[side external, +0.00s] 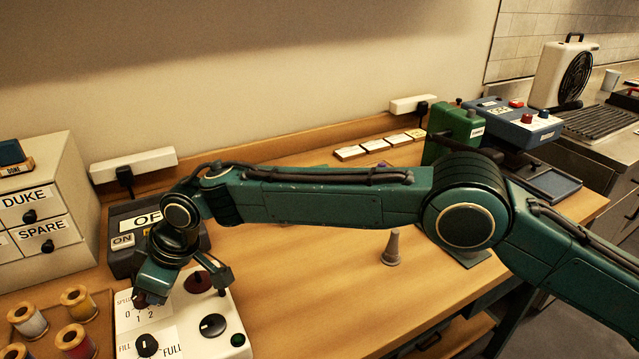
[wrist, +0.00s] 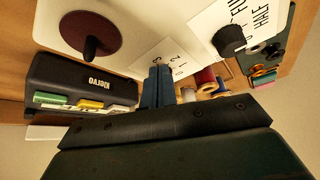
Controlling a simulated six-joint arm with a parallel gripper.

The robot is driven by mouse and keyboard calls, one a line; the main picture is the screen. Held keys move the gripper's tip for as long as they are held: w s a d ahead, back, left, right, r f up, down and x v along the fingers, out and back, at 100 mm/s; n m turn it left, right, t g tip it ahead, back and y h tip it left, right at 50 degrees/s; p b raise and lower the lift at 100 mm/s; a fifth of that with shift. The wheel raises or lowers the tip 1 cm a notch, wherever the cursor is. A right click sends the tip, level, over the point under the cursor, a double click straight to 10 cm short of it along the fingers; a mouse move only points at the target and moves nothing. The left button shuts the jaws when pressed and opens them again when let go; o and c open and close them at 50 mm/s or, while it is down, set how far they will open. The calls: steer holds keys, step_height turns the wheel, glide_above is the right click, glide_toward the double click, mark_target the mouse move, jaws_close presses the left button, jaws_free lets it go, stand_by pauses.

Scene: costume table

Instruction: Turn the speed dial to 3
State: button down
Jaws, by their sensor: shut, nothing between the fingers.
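The white control panel (side external: 180,325) stands at the front left in the side view. Its speed scale (side external: 141,312) shows 0, 1 and 2; part of the scale also shows upside down in the wrist view (wrist: 180,62). My gripper (side external: 143,294) is low over this scale, pointing down. In the wrist view its fingers (wrist: 158,82) are together and empty, in front of the scale. A small dark red part shows at the fingertips in the side view and may be the speed dial. The dial's pointer is hidden, and I cannot tell whether the fingers touch it.
A dark red disc with a peg (wrist: 92,36), a black knob (side external: 213,325) and a fill knob (side external: 147,345) share the panel. Thread spools (side external: 77,302) stand at left. A dark box (side external: 125,262) is behind.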

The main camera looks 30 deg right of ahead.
steer(key=shift+w+d, duration=0.15)
steer(key=shift+w, duration=0.35)
stand_by(0.5)
steer(key=shift+s+d, duration=0.1)
steer(key=shift+d, duration=0.3)
steer(key=shift+r, duration=3)
steer(key=shift+s+a+r, duration=0.25)
steer(key=shift+s+a, duration=0.15)
steer(key=shift+s, duration=0.1)
steer(key=shift+s+a+r, duration=0.2)
steer(key=shift+s+a, duration=0.2)
steer(key=shift+s, duration=0.05)
steer(key=shift+f, duration=0.1)
